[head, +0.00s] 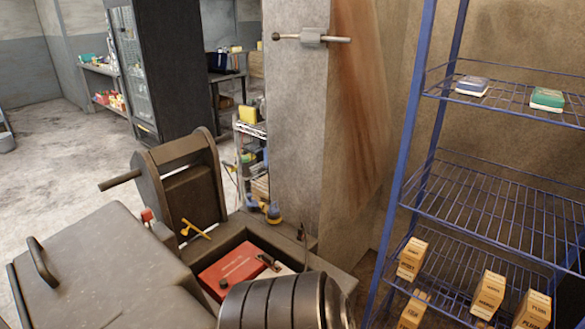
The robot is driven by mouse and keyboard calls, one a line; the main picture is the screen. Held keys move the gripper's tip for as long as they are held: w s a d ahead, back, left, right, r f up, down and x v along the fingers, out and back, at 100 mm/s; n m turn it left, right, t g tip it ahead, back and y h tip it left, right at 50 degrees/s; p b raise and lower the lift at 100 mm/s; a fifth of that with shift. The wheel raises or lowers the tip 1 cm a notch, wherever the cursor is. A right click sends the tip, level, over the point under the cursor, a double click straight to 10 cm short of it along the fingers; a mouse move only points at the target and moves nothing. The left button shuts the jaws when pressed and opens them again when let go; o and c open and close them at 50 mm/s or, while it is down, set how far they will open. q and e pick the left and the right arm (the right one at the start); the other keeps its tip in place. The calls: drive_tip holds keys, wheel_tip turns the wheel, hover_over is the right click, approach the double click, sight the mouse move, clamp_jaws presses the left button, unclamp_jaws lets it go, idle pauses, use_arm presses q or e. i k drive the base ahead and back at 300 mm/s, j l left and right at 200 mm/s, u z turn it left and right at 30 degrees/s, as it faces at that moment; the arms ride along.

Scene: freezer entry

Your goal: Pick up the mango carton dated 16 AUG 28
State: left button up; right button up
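Several small orange-and-white cartons stand on the lower part of the blue wire rack at the right in the head view. One carton (411,258) is at the left end of the low shelf, and another carton (414,309) is below it, partly cut off. A third carton (488,293) is further right, and one more carton (533,310) is in the bottom right corner. They have dark print, too small to read surely. I cannot tell which is mango or dated 16 AUG 28. Neither of my grippers is in view.
The blue rack (407,160) has a bare middle shelf (490,205). A blue-and-white box (472,86) and a green-and-white box (547,98) lie on its upper shelf. A concrete pillar (298,120) stands left of it. A dark bin with a red box (232,272) is in front.

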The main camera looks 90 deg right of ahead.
sight(488, 295)
drive_tip(key=z, duration=4.2)
drive_tip(key=l+z, duration=0.15)
drive_tip(key=l, duration=0.25)
